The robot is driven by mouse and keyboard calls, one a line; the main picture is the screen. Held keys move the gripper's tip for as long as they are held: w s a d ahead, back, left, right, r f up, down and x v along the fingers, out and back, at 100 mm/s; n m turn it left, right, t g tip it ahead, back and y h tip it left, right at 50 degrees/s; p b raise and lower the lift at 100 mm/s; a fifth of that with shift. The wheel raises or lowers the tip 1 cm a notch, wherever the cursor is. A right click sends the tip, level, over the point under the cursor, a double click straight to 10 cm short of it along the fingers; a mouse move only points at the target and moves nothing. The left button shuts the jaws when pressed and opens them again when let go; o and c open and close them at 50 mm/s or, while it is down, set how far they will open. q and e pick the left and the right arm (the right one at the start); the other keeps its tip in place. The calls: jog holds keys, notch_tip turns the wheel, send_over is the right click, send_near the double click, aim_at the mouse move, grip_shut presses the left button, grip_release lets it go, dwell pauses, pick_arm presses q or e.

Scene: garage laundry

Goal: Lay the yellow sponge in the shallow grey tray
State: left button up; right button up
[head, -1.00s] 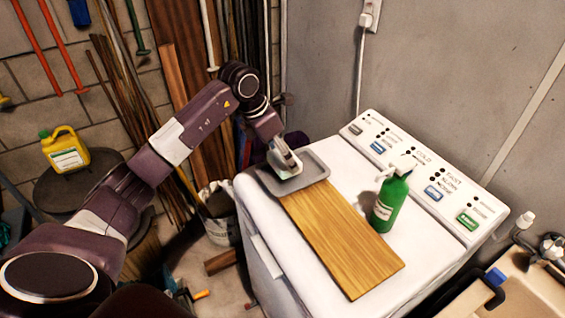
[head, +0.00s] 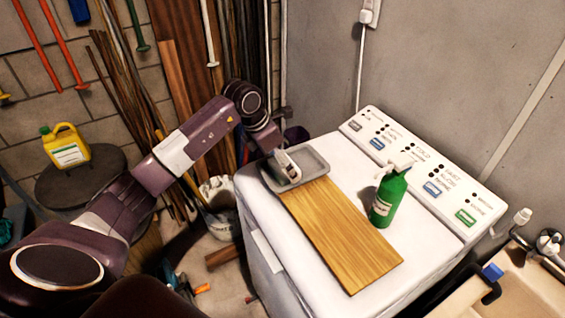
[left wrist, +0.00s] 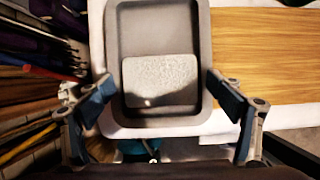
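The shallow grey tray (head: 313,163) sits on the white machine's top, at the left end of a wooden board. In the left wrist view the tray (left wrist: 160,25) fills the middle. A pale, speckled block (left wrist: 160,75) lies flat inside it, toward the near end; it looks like the sponge, though it shows greyish rather than yellow. My left gripper (left wrist: 162,98) is open, its fingers spread wide to either side of the block and holding nothing. In the head view this gripper (head: 288,164) is over the tray and hides part of it. My right gripper is not in view.
A wooden board (head: 340,235) lies beside the tray on the machine top (head: 300,270). The control panel (head: 420,165) runs behind. A sink (head: 530,285) is at the lower right.

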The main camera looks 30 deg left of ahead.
pick_arm(q)
jog(key=shift+r, duration=0.25)
jog(key=shift+a+r, duration=0.1)
jog(key=shift+r, duration=0.15)
jog(key=b+v, duration=0.2)
jog(key=v, duration=0.9)
jog(key=shift+s+b, duration=0.15)
jog(key=shift+b, duration=0.25)
